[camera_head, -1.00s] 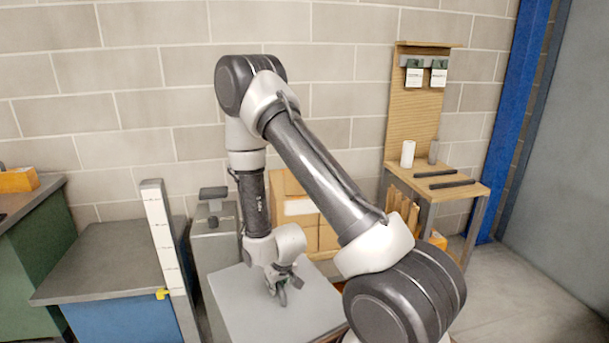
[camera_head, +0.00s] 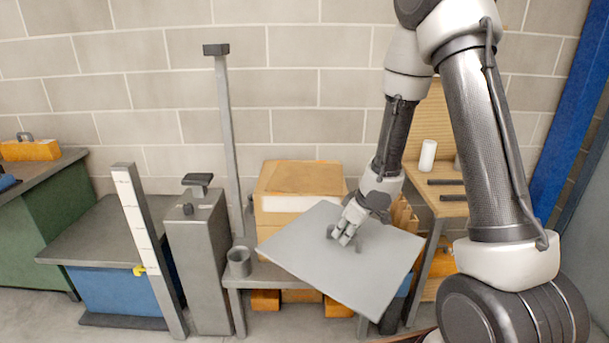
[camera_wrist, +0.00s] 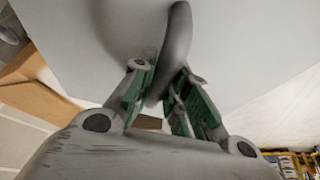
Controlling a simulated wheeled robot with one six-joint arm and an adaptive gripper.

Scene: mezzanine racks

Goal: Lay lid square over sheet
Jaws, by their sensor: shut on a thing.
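The lid is a flat light-grey square panel (camera_head: 300,255) with a dark curved handle, held over the low bench and turned askew to it. My gripper (camera_head: 346,238) is above the panel's middle, shut on the handle. In the wrist view the handle (camera_wrist: 178,45) rises between the green-padded fingers of my gripper (camera_wrist: 158,98), and the lid's pale surface (camera_wrist: 85,40) fills much of the picture. I cannot make out the sheet; the lid hides what lies under it. The gap between lid and bench cannot be told.
A low grey bench (camera_head: 232,283) carries a grey cup (camera_head: 239,262) at its left end. A tall post (camera_head: 224,130) and cardboard boxes (camera_head: 300,178) stand behind. A grey pedestal (camera_head: 198,270) and a white graduated post (camera_head: 140,225) are left. A wooden stand (camera_head: 450,208) is right.

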